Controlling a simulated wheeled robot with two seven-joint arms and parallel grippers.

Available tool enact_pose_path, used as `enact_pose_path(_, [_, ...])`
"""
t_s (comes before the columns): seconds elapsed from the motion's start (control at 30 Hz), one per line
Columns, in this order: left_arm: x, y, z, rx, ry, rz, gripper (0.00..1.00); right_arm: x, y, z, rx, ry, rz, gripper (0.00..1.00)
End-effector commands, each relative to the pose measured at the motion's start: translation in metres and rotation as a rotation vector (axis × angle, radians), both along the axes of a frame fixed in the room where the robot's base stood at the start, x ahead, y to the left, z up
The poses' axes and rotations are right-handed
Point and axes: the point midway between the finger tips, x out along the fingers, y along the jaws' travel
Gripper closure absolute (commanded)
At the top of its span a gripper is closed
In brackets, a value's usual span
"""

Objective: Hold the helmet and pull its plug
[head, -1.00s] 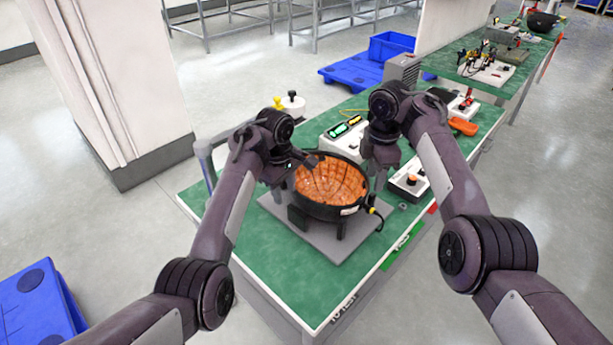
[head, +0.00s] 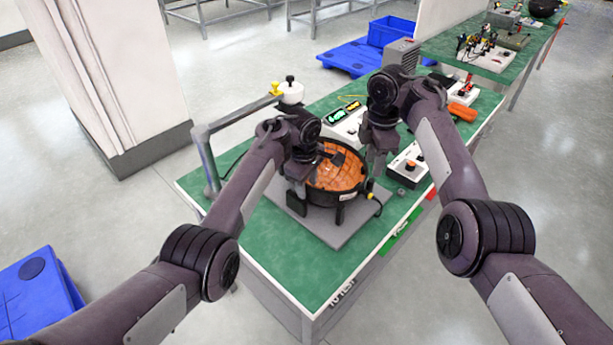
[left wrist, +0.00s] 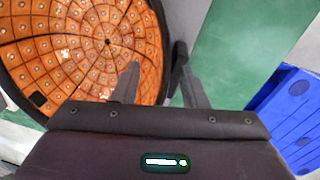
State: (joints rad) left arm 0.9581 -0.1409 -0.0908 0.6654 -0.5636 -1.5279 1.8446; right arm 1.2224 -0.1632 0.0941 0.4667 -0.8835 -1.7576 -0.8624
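The helmet (head: 337,176) is a black bowl, open side up, with an orange tiled lining. Its lining (left wrist: 95,50) fills the upper left of the left wrist view. My left gripper (head: 318,168) is at the helmet's left rim. In the left wrist view its two fingers (left wrist: 158,70) stand apart, one over the lining and one outside the black rim. My right gripper (head: 376,172) points down beside the right rim, its fingers seemingly apart and empty. Below it, the yellow-and-black plug (head: 370,196) sits at the helmet's right side with a black cable.
The helmet stands on a grey plate (head: 330,232) on the green table (head: 290,265). A white box with an orange knob (head: 408,166) is close on the right. A grey post with an arm (head: 207,160) rises at the left edge. The table's front is clear.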

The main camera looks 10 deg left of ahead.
Motion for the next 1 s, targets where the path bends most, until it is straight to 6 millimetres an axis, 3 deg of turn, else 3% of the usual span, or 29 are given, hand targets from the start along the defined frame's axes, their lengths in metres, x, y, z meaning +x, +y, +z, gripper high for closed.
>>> enact_pose_path(0.23, [0.0003,0.0002,-0.0004,0.0,-0.001,0.0,0.62,0.0,0.0,0.0,0.0,0.0,0.0,0.64])
enact_pose_path(0.53, [0.0002,0.0003,-0.0003,0.0,0.0,0.0,1.0,0.0,0.0,0.0,0.0,0.0,0.0,0.64])
enact_pose_path(1.0, [-0.0002,0.0007,-0.0009,0.002,0.001,0.001,1.0,0.0,0.0,0.0,0.0,0.0,0.0,0.64])
